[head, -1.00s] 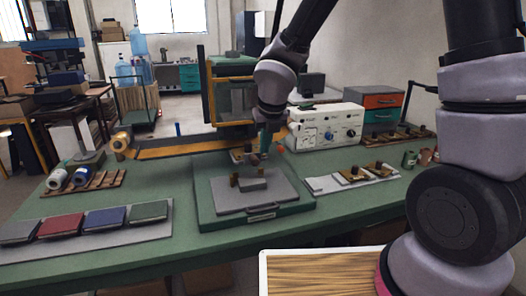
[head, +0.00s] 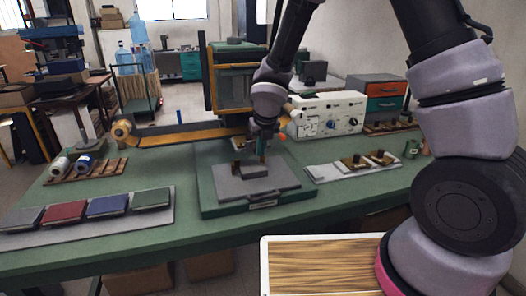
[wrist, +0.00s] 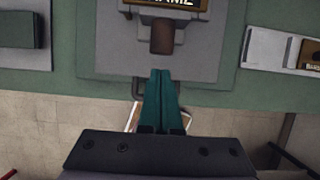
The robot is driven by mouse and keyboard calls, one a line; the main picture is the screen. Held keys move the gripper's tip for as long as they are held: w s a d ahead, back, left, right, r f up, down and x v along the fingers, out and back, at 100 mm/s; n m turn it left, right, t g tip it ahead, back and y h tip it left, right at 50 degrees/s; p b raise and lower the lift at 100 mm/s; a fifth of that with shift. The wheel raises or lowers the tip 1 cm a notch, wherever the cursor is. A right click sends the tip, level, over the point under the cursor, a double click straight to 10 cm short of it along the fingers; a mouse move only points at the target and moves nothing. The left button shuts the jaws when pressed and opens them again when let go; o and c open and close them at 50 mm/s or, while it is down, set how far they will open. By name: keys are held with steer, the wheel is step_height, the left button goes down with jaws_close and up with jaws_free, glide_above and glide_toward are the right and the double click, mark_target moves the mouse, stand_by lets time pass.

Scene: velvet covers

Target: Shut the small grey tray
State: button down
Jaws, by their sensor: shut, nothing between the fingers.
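The small grey tray (head: 285,180) lies on the green base of the press, with a handle (head: 262,204) at its front edge. A grey block (head: 254,171) sits on the tray. The tray (wrist: 100,45) also shows in the wrist view, with its handle partly hidden behind my fingers. My gripper (head: 262,156) points down over the rear part of the tray in the head view. Its teal fingers (wrist: 160,74) are together and empty in the wrist view, just below a brown knob (wrist: 162,37). I cannot tell whether they touch anything.
Several coloured books (head: 108,207) lie on a grey board at the left. A white control box (head: 328,117) stands behind at the right. A pale board (head: 325,173) with stamp-like pieces lies right of the base. Green tabletop is clear between them.

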mark_target(252, 142)
steer(key=shift+w+a, duration=0.15)
steer(key=shift+w, duration=0.4)
steer(key=w, duration=0.3)
steer(key=w+a, duration=0.1)
steer(key=w, duration=0.1)
steer(key=w+a, duration=0.1)
steer(key=w, duration=0.2)
steer(key=shift+w+a, duration=0.2)
steer(key=shift+w, duration=0.1)
steer(key=shift+s, duration=0.1)
